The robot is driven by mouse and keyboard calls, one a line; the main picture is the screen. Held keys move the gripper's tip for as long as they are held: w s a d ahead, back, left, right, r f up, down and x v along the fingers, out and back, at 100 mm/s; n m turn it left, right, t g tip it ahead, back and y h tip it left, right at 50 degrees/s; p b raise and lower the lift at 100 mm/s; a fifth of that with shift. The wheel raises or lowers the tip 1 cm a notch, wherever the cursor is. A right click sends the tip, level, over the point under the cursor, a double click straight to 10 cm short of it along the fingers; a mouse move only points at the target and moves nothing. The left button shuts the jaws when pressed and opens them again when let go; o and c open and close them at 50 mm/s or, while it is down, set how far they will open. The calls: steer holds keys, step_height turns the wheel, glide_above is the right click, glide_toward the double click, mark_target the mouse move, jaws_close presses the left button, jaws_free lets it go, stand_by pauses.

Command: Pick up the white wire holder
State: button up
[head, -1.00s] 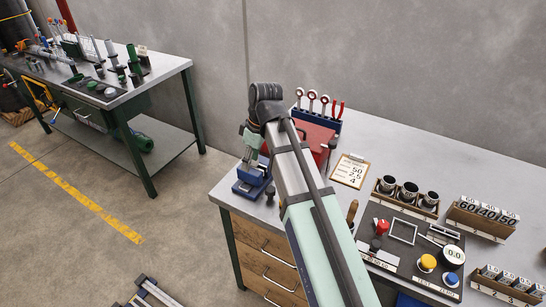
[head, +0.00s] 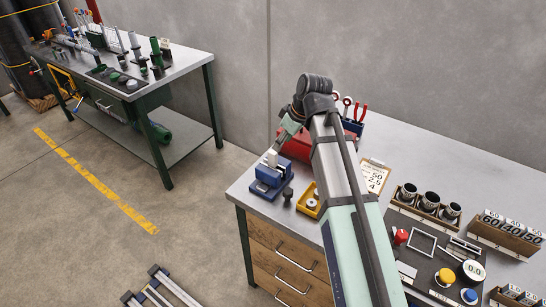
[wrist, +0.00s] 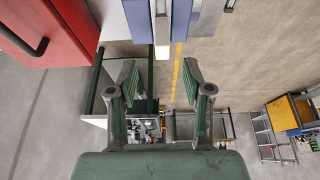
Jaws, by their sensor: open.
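A small white block, which looks like the white wire holder (head: 271,158), stands upright in a blue vise-like fixture (head: 264,190) at the table's left end. In the wrist view the white holder (wrist: 162,38) shows at the top centre, between the blue jaws of the fixture (wrist: 181,18). My gripper (wrist: 161,84) is open and empty, its two green-padded fingers spread apart. The holder lies beyond the fingertips, centred between them and not touched. In the head view my gripper (head: 287,132) is partly hidden by its wrist and sits above and right of the fixture.
A red toolbox (head: 296,148) stands close behind the fixture; it also fills the upper left of the wrist view (wrist: 42,22). A yellow tray (head: 307,204) and a small dark post (head: 287,196) are right of the fixture. Cups, a clipboard and a control panel lie farther right.

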mark_target(274, 153)
steer(key=shift+p+x, duration=0.4)
steer(key=shift+x, duration=1.55)
steer(key=shift+p+x, duration=1)
steer(key=shift+x, duration=1.65)
steer(key=shift+s+a, duration=0.1)
jaws_close()
